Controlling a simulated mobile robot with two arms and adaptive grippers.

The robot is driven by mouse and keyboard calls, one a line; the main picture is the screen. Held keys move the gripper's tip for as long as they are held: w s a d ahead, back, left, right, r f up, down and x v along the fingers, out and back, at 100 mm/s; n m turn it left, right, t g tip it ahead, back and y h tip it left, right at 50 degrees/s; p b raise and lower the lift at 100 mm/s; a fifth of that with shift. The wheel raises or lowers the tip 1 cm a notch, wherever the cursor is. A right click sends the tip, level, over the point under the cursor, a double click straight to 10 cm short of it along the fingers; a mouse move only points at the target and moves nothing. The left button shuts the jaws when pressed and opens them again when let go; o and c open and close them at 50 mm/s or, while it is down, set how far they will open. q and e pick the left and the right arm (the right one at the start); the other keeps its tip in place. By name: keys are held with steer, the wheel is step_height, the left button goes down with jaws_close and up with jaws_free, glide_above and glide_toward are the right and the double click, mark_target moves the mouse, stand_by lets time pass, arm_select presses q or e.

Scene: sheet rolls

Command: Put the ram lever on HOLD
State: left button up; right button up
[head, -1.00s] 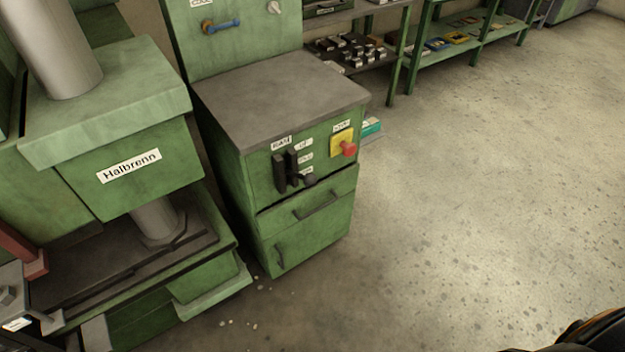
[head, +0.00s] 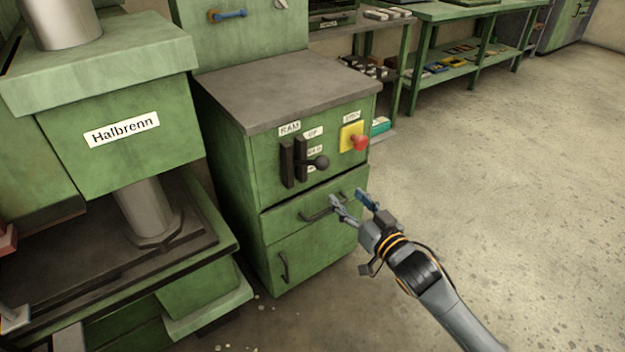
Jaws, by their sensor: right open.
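The ram lever (head: 319,162) is a black knob on a short arm at a dark slotted plate on the green cabinet's front. A RAM label (head: 289,128) is above the plate. An UP label (head: 313,132) tops the column of position labels beside it; the labels below are partly covered by the lever and cannot be read. The knob stands near the lower part of that column. My right gripper (head: 352,200) is open and empty, in front of the drawer, below and right of the knob and apart from it. My left gripper is not in view.
A red stop button (head: 360,142) on a yellow plate sits right of the lever. A drawer handle (head: 322,212) lies close by my right gripper. The floor (head: 510,190) at right is clear.

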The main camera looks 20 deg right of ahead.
mark_target(317, 163)
steer(key=x, duration=0.4)
steer(key=r+b+x, duration=0.1)
steer(key=x, duration=0.3)
steer(key=r+x, duration=0.1)
steer(key=x, duration=0.3)
steer(key=shift+w+a+r+b, duration=0.1)
steer(key=shift+a+b, duration=0.25)
steer(key=shift+a, duration=0.1)
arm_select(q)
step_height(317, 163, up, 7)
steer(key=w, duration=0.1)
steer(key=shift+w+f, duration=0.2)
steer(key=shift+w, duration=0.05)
arm_select(e)
steer(key=shift+w+a, duration=0.2)
steer(key=shift+w, duration=0.45)
steer(key=shift+c, duration=0.2)
jaws_close()
